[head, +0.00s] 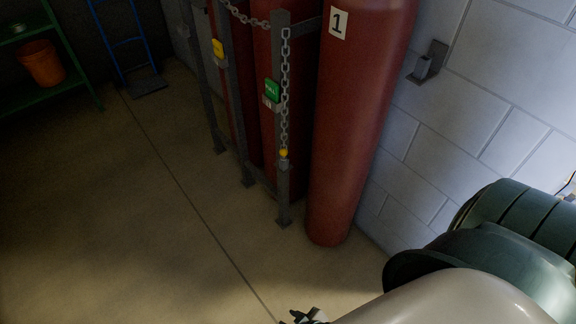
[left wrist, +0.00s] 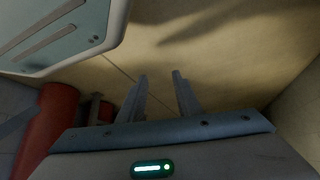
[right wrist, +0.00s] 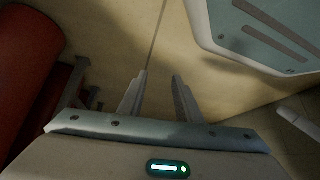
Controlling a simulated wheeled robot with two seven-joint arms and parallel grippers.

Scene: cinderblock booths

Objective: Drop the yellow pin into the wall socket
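The yellow pin (head: 283,153) hangs at the lower end of a grey chain (head: 285,85), in front of a grey rack post. The wall socket (head: 427,62) is a small dark metal bracket on the block wall, right of the red cylinder marked 1. My left gripper (left wrist: 159,75) is open and empty in the left wrist view, with floor behind its fingers. My right gripper (right wrist: 160,77) is open and empty in the right wrist view, also over floor. Neither gripper touches the pin or socket. Neither wrist view clearly shows the pin or the socket.
The red cylinder marked 1 (head: 356,120) stands between the rack post (head: 282,200) and the wall. A green tag (head: 272,91) and a yellow tag (head: 217,48) are on the rack. A dark green rounded object (head: 520,225) is at right.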

